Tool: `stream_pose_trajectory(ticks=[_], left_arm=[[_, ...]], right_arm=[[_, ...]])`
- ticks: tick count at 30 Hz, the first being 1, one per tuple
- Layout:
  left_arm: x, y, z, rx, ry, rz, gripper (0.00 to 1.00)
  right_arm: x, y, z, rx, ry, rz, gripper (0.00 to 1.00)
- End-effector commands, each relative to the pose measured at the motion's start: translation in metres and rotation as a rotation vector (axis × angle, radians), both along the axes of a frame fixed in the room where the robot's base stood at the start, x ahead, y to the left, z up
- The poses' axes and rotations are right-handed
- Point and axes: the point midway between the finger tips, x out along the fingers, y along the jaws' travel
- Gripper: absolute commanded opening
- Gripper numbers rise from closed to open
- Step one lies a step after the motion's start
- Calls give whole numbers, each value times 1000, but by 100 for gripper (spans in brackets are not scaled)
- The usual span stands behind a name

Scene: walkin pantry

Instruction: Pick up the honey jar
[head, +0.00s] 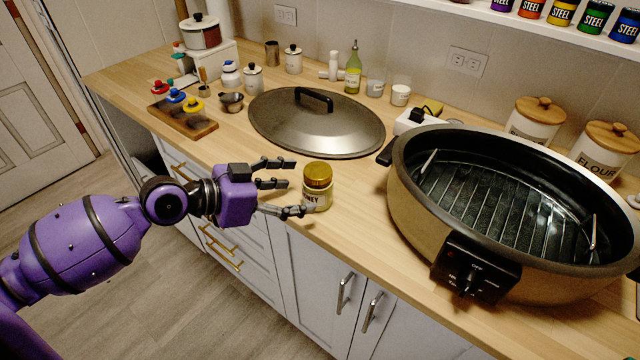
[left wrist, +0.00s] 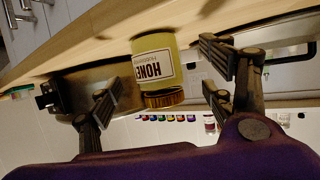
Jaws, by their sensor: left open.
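The honey jar (head: 318,187) is a small jar with a gold lid and a pale label, standing upright near the counter's front edge. My left gripper (head: 290,190) is open just to its left, with its fingers pointing at the jar. In the left wrist view the honey jar (left wrist: 158,70) appears upside down between the spread fingers of the left gripper (left wrist: 160,95), with its label facing the camera. I cannot tell whether any finger touches the jar. My right gripper is not in view.
A large roaster (head: 500,215) stands to the right of the jar. A big metal lid (head: 300,130) lies behind it. A wooden board (head: 185,122) with coloured knobs is at the left. Bare counter (head: 355,200) lies between jar and roaster.

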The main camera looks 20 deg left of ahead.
Motion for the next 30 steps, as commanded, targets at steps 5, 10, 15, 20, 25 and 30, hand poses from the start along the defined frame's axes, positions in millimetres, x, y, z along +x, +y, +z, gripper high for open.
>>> stream_pose_trajectory(ticks=[5,10,15,20,25,30], left_arm=[[18,-18,3,-5,-7,1,74],[34,-34,-6,-4,-4,1,74],[38,-39,-13,0,-1,1,74],[38,-38,-13,1,0,1,74],[37,-38,-13,0,0,1,52],[37,-38,-13,0,0,1,30]], right_arm=[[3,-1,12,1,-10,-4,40],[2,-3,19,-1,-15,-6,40],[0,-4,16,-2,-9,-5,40],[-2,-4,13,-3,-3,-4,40],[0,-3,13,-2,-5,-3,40],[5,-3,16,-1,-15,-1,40]])
